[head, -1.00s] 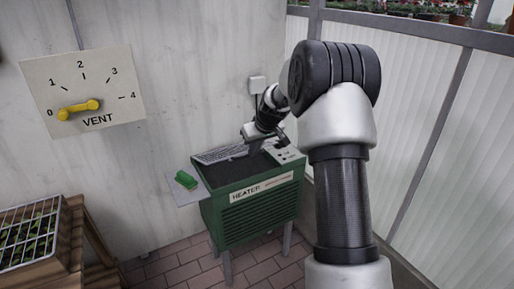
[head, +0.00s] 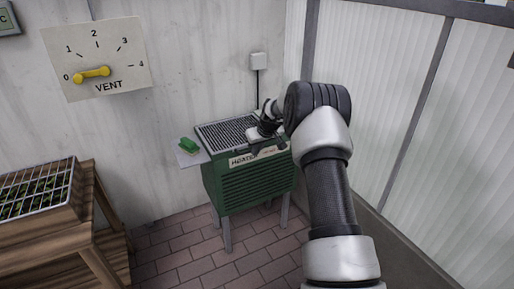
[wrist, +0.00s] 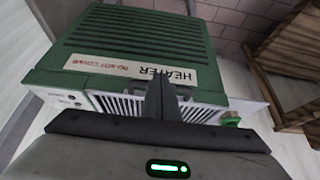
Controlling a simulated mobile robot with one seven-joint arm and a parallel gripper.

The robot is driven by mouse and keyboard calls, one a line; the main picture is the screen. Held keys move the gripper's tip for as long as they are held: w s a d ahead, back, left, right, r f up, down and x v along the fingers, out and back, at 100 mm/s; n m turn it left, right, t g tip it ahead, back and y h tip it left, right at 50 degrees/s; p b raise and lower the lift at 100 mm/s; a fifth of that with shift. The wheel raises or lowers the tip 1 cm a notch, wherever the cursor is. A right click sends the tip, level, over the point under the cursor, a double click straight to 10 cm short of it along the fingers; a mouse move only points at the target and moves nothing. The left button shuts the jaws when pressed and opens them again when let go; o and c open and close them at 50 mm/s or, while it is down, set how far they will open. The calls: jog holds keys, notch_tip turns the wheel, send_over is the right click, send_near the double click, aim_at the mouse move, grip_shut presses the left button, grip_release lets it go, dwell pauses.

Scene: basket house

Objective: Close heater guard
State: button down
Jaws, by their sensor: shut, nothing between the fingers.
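The heater (head: 247,187) is a green slatted box on legs with a white HEATER label. Its guard (head: 222,131), a pale wire grille, lies over the top and looks flat; I cannot tell whether a small gap is left. My gripper (head: 256,143) is at the front right part of the heater top, over or against the grille, and hides part of it. In the wrist view, the shut, empty fingers (wrist: 161,90) stand in front of the label and the grille bars (wrist: 112,104). Contact with the guard is unclear.
A green block (head: 188,145) sits on a pale side plate (head: 190,158) left of the heater. A wooden bench (head: 70,238) with a seedling tray stands at left. A VENT dial (head: 95,60) and a socket box (head: 258,61) are on the wall. Tiled floor is clear between bench and heater.

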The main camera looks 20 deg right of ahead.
jog(key=shift+f, duration=0.6)
